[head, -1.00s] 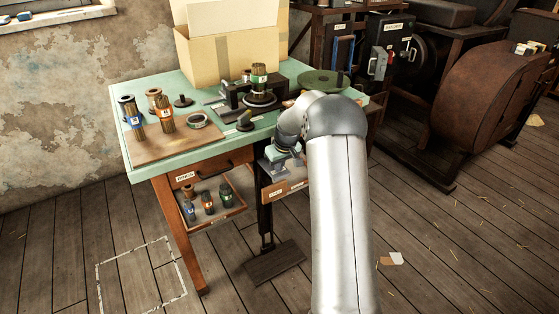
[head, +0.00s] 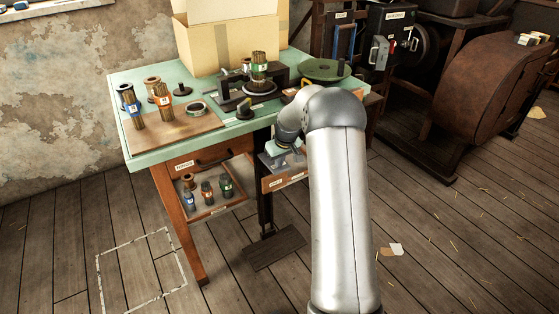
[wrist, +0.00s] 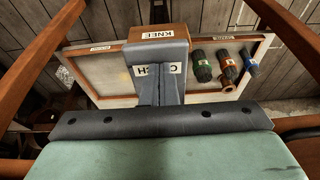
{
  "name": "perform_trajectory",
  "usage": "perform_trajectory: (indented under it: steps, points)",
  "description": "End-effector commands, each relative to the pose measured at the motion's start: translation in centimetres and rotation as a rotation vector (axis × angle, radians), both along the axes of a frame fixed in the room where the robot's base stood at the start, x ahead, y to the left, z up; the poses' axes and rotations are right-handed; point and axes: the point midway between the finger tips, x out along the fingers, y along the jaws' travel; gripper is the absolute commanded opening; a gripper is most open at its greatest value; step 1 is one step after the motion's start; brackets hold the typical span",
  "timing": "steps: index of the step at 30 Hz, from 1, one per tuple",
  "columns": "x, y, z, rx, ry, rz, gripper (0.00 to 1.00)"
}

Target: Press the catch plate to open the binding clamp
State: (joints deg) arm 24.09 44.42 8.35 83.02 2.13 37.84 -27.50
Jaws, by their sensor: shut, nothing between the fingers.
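In the wrist view a grey block (wrist: 178,52) carries a wooden end labelled KNEE (wrist: 158,33). A white label on its face, reading C and H at its ends, marks what looks like the catch plate (wrist: 174,75). My gripper (wrist: 158,72) is shut and empty, its fingers covering the label's middle. I cannot tell whether they touch the plate. In the head view my gripper (head: 279,148) is at the table's front edge, partly hidden by my arm. A bundle with a green band (head: 259,68) stands upright at a dark frame (head: 228,92), possibly the binding clamp; its jaws are unclear.
The green table (head: 150,78) holds a cardboard box (head: 215,48), a wooden board (head: 175,135) with bundles, and a green disc (head: 324,70). A dark pedal (head: 275,247) lies below.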

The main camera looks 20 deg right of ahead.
Motion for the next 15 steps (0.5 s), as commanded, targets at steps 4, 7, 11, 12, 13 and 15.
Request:
perform_trajectory:
  steps: [4, 7, 11, 12, 13, 15]
  points:
    - [-0.1, 0.2, 2.4, 0.001, 0.002, 0.002, 0.00]
    - [0.0, 0.3, 4.8, -0.001, -0.002, 0.004, 0.00]
    - [-1.0, 0.1, 7.4, -0.002, -0.004, 0.004, 0.00]
    - [-1.2, 0.1, 8.3, -0.001, -0.005, 0.004, 0.00]
    - [-1.4, 0.1, 8.9, -0.001, -0.005, 0.003, 0.00]
    - [-1.8, 0.0, 10.3, -0.001, -0.005, 0.003, 0.00]
